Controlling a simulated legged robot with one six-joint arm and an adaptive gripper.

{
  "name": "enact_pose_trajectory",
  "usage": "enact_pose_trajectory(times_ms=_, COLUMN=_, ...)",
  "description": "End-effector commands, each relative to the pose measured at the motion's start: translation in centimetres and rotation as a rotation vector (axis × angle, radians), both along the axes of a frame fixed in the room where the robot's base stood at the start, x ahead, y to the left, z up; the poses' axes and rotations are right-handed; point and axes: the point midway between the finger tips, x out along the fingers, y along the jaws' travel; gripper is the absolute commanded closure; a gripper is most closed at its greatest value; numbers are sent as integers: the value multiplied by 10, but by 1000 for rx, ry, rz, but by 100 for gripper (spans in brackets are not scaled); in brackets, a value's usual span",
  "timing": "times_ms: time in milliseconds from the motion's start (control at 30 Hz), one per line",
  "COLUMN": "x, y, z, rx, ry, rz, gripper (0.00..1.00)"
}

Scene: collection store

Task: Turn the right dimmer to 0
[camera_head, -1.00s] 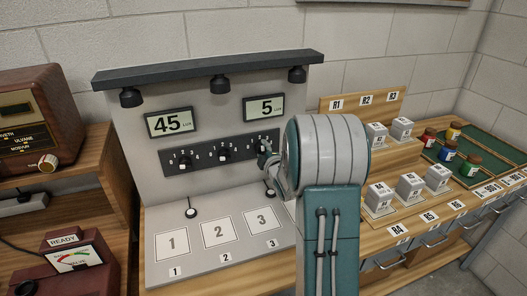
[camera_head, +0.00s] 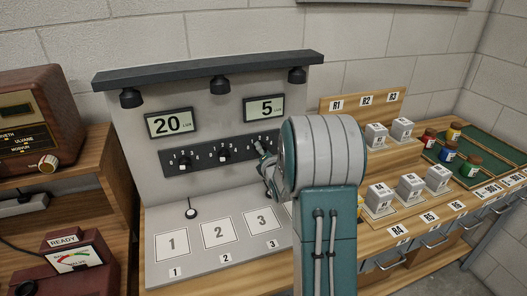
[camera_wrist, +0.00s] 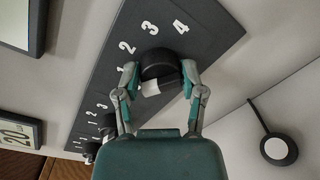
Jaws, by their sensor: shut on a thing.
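The dark dimmer strip (camera_head: 208,154) on the grey panel carries several black knobs with printed numbers. My gripper (camera_head: 264,150) is at the right dimmer in the head view, and my arm covers part of that end. In the wrist view my gripper (camera_wrist: 164,92) has its two fingers shut on the right dimmer (camera_wrist: 160,66), one on each side. Numbers 1 to 4 show around this knob, and its white mark faces my gripper. The left display (camera_head: 169,122) reads 20 and the right display (camera_head: 264,108) reads 5. The middle dimmer (camera_head: 223,155) stands free.
Three lamps hang under the dark top rail (camera_head: 210,69). White labelled blocks (camera_head: 411,186) and small jars (camera_head: 449,151) stand on the right bench. A radio (camera_head: 39,122) stands at the left.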

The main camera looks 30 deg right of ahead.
Motion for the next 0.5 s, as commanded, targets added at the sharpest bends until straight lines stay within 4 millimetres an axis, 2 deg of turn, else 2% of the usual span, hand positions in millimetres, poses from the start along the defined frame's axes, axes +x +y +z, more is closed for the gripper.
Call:
enact_pose_trajectory(times_ms=33, x=0, y=3, z=-5, rx=-36, ry=22, rz=7, gripper=95)
enact_pose_trajectory(times_ms=500, x=0, y=4, z=-8, rx=-372, ry=114, rz=8, gripper=95)
